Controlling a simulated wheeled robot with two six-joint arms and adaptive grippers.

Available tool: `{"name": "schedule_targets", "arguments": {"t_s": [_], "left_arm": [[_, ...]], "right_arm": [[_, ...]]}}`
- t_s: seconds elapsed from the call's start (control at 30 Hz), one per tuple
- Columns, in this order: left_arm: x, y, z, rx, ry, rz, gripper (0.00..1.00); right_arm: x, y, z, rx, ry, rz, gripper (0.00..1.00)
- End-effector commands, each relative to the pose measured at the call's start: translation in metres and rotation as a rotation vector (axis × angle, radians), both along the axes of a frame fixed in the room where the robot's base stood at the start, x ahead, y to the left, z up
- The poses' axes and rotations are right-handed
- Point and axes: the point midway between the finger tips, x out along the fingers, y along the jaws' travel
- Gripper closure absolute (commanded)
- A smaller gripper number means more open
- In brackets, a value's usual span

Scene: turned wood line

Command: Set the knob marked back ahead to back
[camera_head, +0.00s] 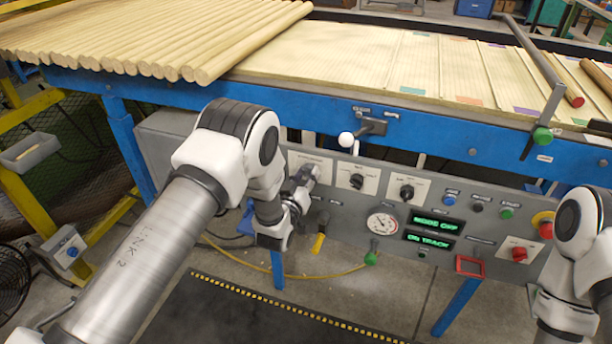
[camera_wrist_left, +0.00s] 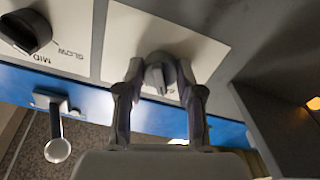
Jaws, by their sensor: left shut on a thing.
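In the left wrist view, a grey knob (camera_wrist_left: 160,75) stands on a pale plate (camera_wrist_left: 205,50). My left gripper (camera_wrist_left: 161,72) is shut on this knob, one finger on each side. The lettering around the knob is hidden or too blurred to read, so I cannot tell its setting. In the head view, my left gripper (camera_head: 304,178) is at the leftmost pale plate (camera_head: 313,160) of the grey control panel (camera_head: 335,205), and it hides the knob there. My right arm shows at the right edge, but its fingertips are out of view.
Two dark knobs on pale plates, one (camera_head: 357,181) nearer and one (camera_head: 407,192) farther, sit to the right. A white-balled lever (camera_head: 346,139) stands just above them. A yellow handle (camera_head: 318,243) hangs below my left gripper. A gauge (camera_head: 381,223) and green-lettered displays are lower right.

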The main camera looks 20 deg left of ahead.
Motion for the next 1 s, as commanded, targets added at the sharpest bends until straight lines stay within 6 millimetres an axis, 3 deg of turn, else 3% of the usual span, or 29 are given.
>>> {"name": "schedule_targets", "arguments": {"t_s": [0.27,0.3,0.37,0.77,0.87,1.0], "left_arm": [[0.002,0.000,0.003,-0.002,-0.008,0.001,0.98],[0.002,0.000,0.004,-0.002,-0.008,0.001,0.60],[0.002,0.000,0.003,-0.001,-0.008,0.001,0.39],[-0.006,0.000,0.001,0.000,-0.003,0.000,0.39],[-0.022,0.001,0.000,0.000,0.000,0.000,0.39],[-0.058,0.002,0.000,0.000,0.002,-0.001,0.39]], "right_arm": [[0.000,0.000,0.000,0.000,0.000,0.000,0.60],[0.000,0.000,0.000,0.000,0.000,0.000,0.60],[0.000,0.000,0.000,0.000,0.000,0.000,0.60],[0.000,0.000,0.000,0.000,0.000,0.000,0.60],[0.000,0.000,0.000,0.000,0.000,0.000,0.60],[0.000,0.000,0.000,0.000,0.000,0.000,0.60]]}}
